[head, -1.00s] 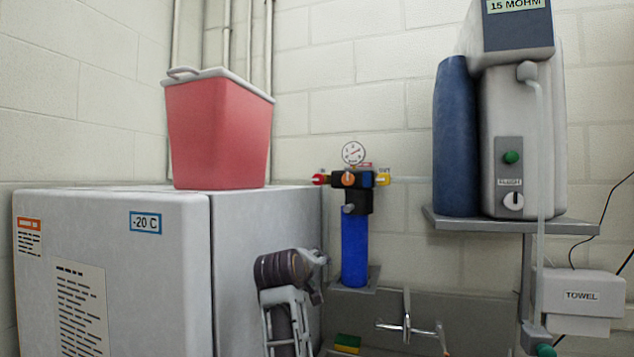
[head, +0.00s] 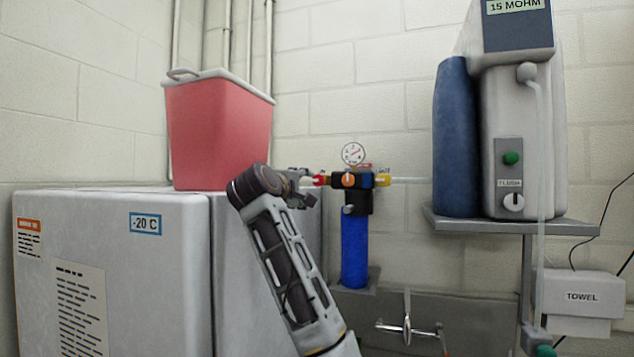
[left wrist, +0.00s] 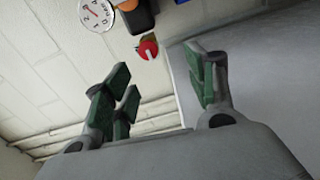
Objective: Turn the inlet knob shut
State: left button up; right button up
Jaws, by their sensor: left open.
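A blue filter housing (head: 354,250) with a black head stands against the back wall. A red knob (head: 319,180) sits at the left end of the head; I cannot read an inlet label on it. An orange knob (head: 348,180) is in the middle and a yellow part (head: 383,180) at the right end. My left gripper (head: 304,184) is just left of the red knob. In the left wrist view, the red knob (left wrist: 147,47) is ahead of the open, empty green-padded fingers (left wrist: 163,84), apart from them. My right gripper is not in view.
A -20 C freezer (head: 110,250) fills the left, with a red bin (head: 218,130) on top. A round gauge (head: 353,153) is above the filter head. A sink tap (head: 406,322) is below. A shelf (head: 510,225) with a water unit is at right.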

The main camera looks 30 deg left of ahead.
aim_at(318, 180)
pick_arm(q)
jog(key=shift+s+r+n+t, duration=0.15)
jog(key=shift+r, duration=0.4)
jog(key=shift+s+r+n+t, duration=0.15)
jog(key=shift+r, duration=0.35)
jog(key=shift+w, duration=0.1)
jog(key=p+x, duration=0.4)
jog(key=x, duration=0.7)
jog(key=shift+w, duration=0.15)
jog(key=shift+p+x, duration=0.35)
jog(key=shift+x, duration=0.8)
jog(key=shift+f, duration=0.1)
jog(key=shift+c, duration=0.6)
jog(key=c, duration=0.9)
